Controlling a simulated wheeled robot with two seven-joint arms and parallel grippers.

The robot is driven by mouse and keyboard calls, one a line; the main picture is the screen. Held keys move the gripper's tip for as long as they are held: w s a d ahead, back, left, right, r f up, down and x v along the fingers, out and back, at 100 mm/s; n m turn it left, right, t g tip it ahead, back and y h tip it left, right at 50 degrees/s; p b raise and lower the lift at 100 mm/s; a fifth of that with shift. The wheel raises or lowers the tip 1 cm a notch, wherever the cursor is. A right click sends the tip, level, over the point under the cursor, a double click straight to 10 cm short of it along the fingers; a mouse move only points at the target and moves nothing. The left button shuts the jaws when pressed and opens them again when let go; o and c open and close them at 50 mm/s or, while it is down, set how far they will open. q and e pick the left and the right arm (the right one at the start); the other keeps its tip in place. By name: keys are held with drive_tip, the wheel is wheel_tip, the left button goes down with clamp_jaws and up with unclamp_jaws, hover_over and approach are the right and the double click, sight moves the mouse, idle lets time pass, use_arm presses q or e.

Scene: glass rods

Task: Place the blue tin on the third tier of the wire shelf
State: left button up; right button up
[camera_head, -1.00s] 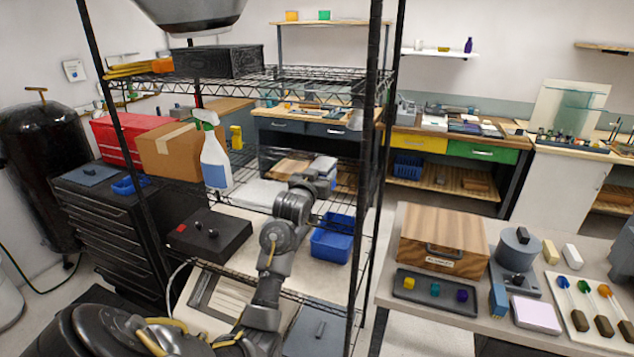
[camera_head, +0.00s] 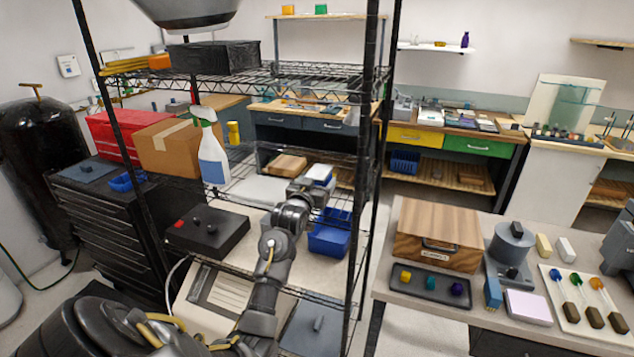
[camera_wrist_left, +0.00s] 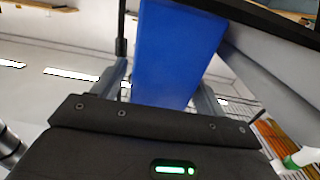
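The black wire shelf (camera_head: 300,78) fills the middle of the head view. My left gripper (camera_head: 318,182) is inside it, in its right half. It is shut on the blue tin (camera_wrist_left: 178,50), which fills the gap between the two fingers in the left wrist view. In the head view the blue tin (camera_head: 320,173) is small, with a pale top, and partly hidden by the gripper. It appears held in the air near the level of the spray bottle's tier; whether it touches wire cannot be told. My right gripper is not in view.
A spray bottle (camera_head: 212,158) and a cardboard box (camera_head: 168,148) are left of the arm. A black box (camera_head: 215,58) sits on the upper tier. A blue bin (camera_head: 330,235) and a dark device (camera_head: 208,230) are lower. The shelf's front right post (camera_head: 362,200) is close to the gripper.

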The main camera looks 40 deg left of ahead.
use_arm(q)
drive_tip(key=shift+r, duration=0.15)
drive_tip(key=b+v, duration=0.3)
drive_tip(key=v, duration=0.9)
